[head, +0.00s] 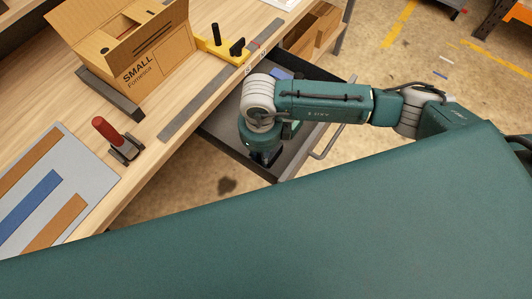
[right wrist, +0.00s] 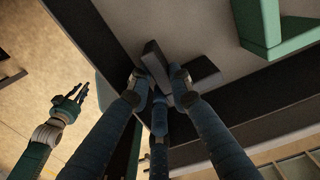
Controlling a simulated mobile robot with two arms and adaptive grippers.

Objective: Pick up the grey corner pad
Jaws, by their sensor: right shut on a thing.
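The grey corner pad (right wrist: 155,60) shows in the right wrist view as a dark grey angular block between the fingertips of my right gripper (right wrist: 159,80). The gripper's fingers are closed around it. In the head view my right gripper (head: 265,157) points down into the open drawer (head: 215,134), and the pad is hidden there by the gripper and wrist. My left gripper (right wrist: 76,95) shows at the left of the right wrist view, apart from the pad, with its fingers spread and nothing seen between them.
The workbench (head: 185,150) carries a cardboard box (head: 130,50), a red-handled clamp (head: 108,132) and a grey board with coloured strips (head: 75,190). A green piece (right wrist: 260,28) lies near the pad. The drawer walls stand close around my right gripper.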

